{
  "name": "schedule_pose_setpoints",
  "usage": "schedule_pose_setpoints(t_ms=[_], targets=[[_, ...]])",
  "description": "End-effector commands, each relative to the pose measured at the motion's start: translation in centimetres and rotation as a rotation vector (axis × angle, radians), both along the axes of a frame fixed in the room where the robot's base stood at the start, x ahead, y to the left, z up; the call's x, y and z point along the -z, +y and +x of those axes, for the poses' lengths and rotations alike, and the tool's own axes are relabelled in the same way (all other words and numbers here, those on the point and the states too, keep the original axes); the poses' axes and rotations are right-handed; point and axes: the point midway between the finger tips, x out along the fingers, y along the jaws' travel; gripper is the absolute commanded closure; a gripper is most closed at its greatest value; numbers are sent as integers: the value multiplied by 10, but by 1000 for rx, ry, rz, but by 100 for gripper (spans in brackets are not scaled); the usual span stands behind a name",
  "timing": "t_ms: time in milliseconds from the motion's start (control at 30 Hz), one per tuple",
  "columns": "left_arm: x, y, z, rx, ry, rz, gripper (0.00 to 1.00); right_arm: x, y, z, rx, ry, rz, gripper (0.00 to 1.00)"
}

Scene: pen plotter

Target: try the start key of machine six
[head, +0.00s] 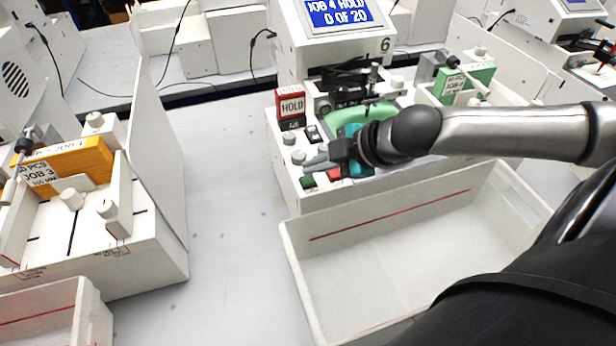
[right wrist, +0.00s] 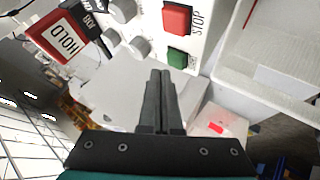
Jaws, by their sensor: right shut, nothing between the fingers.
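Machine six (head: 285,60) stands at the back centre, with a "6" beside its blue screen (head: 340,12), which reads "JOB 4 HOLD 0 OF 20". A "HOLD" tag (head: 291,105) stands on its left side. On its front panel are a green key (head: 307,181) and a red key (head: 334,172). In the right wrist view the red key (right wrist: 177,18) is marked STOP, and the green key (right wrist: 177,58) lies beside it. My right gripper (head: 312,164) is shut and empty, its tips (right wrist: 160,75) close to the green key; contact cannot be told. My left gripper is out of view.
A white bin (head: 297,262) with a red line stands right in front of machine six. At left is another machine with a yellow block (head: 82,158) and a "JOB 3" card (head: 38,174). The grey table (head: 232,215) between the machines is clear.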

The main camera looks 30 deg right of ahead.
Motion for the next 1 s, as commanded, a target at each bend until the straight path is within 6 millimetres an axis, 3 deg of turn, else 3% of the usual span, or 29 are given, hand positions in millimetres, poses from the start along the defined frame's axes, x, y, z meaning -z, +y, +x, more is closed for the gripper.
schedule_pose_setpoints(t_ms=[1000], targets=[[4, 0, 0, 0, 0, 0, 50, 13, 0, 0, 1, -1, 0, 100]])
